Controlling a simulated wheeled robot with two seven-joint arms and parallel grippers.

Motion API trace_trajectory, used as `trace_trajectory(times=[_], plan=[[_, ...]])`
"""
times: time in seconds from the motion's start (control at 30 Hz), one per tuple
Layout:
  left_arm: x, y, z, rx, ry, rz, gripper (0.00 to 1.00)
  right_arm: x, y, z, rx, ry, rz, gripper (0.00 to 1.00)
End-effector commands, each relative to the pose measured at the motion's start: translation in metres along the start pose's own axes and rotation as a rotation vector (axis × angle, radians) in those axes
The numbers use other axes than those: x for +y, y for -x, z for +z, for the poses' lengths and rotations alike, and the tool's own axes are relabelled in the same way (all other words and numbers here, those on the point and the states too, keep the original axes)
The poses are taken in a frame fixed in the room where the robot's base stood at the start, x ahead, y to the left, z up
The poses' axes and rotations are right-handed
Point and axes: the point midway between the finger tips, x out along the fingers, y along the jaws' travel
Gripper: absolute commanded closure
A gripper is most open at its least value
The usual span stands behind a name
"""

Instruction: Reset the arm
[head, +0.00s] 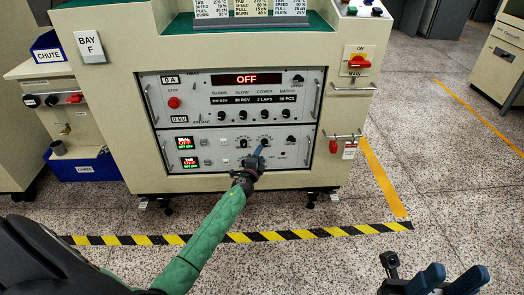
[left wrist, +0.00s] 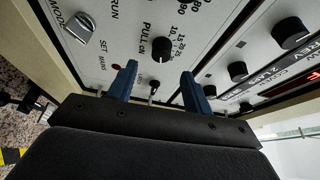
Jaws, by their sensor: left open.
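The winding machine's lower grey control panel (head: 215,160) faces me, with several knobs, small toggles and two small displays, each showing OFF. My left gripper (head: 262,150) is at the right half of this panel. In the left wrist view its two blue fingers (left wrist: 159,85) are apart, with nothing held between them. A black knob labelled PULL CN (left wrist: 162,49) sits beyond the fingertips. A small metal toggle (left wrist: 154,88) shows between the fingers; I cannot tell whether they touch it. My right gripper (head: 452,280) is at the bottom right, blue fingers apart and empty.
The upper panel has a red OFF display (head: 247,79) and a red stop button (head: 173,103). A red MAIN switch (head: 358,62) is at the right. A small side cabinet (head: 48,97) stands left.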

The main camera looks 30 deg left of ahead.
Motion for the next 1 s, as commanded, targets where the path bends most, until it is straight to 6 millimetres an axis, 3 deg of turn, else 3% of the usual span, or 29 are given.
trace_trajectory(times=[0.2,0.77,1.0], plan=[[0.0,0.014,0.0,0.0,-0.001,0.0,0.5,0.001,0.0,0.0,-0.006,0.005,-0.003,0.64],[0.0,0.015,0.0,0.001,0.002,0.0,0.5,-0.001,0.001,0.002,-0.011,0.001,0.004,0.64],[-0.003,0.017,-0.029,0.149,0.064,-0.007,0.5,-0.001,0.001,0.001,-0.009,0.002,0.002,0.64]])
